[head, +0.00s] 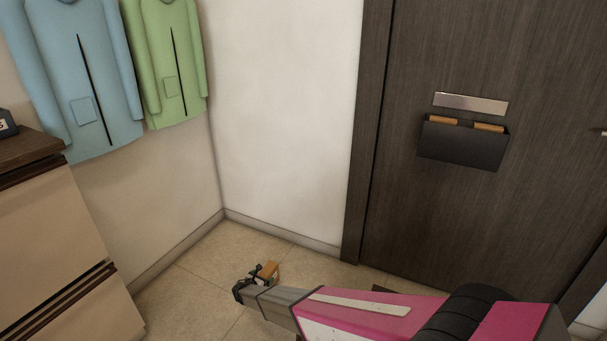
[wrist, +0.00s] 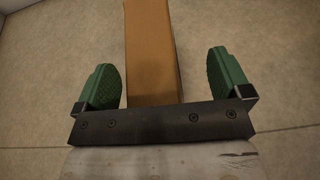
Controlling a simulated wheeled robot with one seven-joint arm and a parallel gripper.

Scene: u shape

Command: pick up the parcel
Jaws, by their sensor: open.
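The parcel (head: 269,270) is a small orange-brown box on the tiled floor near the wall corner, partly hidden by my gripper in the head view. In the wrist view the parcel (wrist: 151,50) is a long brown box running up from behind the gripper's dark bar to the top edge. My gripper (wrist: 165,80) is open, with its green padded fingers to the left and right of the parcel. Gaps show between each finger and the box, the wider one on the right. In the head view my gripper (head: 256,277) is at the parcel, low over the floor.
A dresser (head: 60,240) stands at the left. Blue (head: 85,80) and green (head: 170,60) coats hang on the wall. A dark door (head: 470,210) at the right carries a black letter box (head: 462,146) with brown items. Bare floor (head: 185,300) lies left of my gripper.

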